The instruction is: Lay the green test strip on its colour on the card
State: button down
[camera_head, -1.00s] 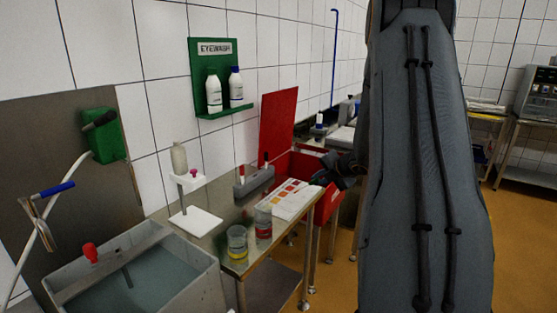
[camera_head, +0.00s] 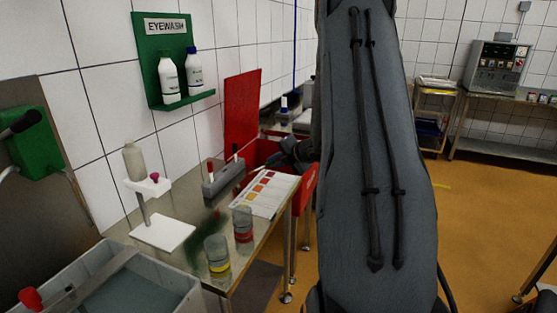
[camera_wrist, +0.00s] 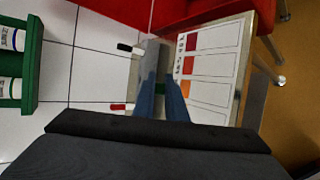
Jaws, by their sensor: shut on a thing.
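The colour card (camera_head: 268,192) lies flat on the steel table, white with a column of red to orange patches. In the wrist view the card (camera_wrist: 215,68) shows dark red, red and orange fields; I cannot make out a green one. My gripper (camera_wrist: 163,88) is shut on a small green piece, the green test strip (camera_wrist: 162,87), mostly hidden between the blue-grey fingers. In the head view my gripper (camera_head: 292,154) is a dark shape beyond the card's far end, partly hidden by my arm.
Two beakers, yellow (camera_head: 217,255) and red (camera_head: 243,226), stand nearer. A red box (camera_head: 305,190) with raised lid (camera_head: 242,108) is behind. A white stand (camera_head: 163,232) and sink (camera_head: 125,290) are left.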

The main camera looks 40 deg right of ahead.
jog(key=shift+d+f+b, duration=0.1)
jog(key=shift+f+b, duration=2)
jog(key=shift+f, duration=0.95)
jog(key=c, duration=1.7)
grip_release()
jog(key=shift+b+v, duration=0.6)
jog(key=shift+v, duration=3.35)
